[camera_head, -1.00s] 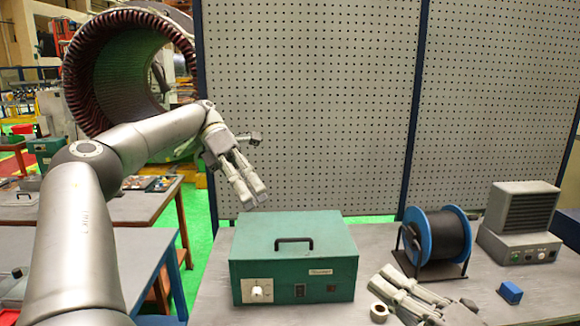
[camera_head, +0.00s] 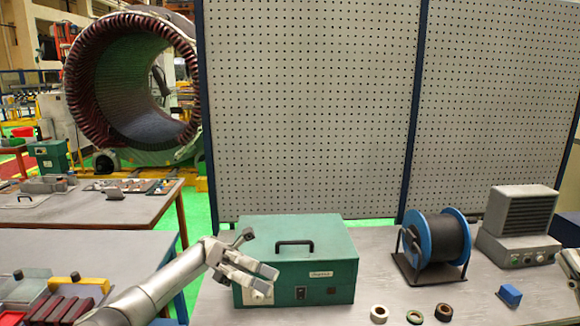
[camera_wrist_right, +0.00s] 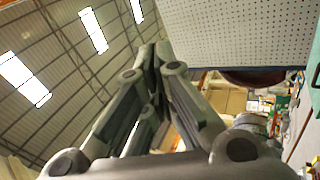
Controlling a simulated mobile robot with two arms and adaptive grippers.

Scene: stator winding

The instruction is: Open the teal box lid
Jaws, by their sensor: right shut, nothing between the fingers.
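The teal box (camera_head: 330,249) stands on the grey workbench with its lid down. A black handle (camera_head: 294,244) is on top of the lid.
A blue spool of black wire (camera_head: 440,244) and a grey speaker-like unit (camera_head: 518,228) stand right of the box. Several small rings (camera_head: 379,313) and a blue block (camera_head: 510,296) lie at the front right. A pegboard (camera_head: 310,110) rises behind.

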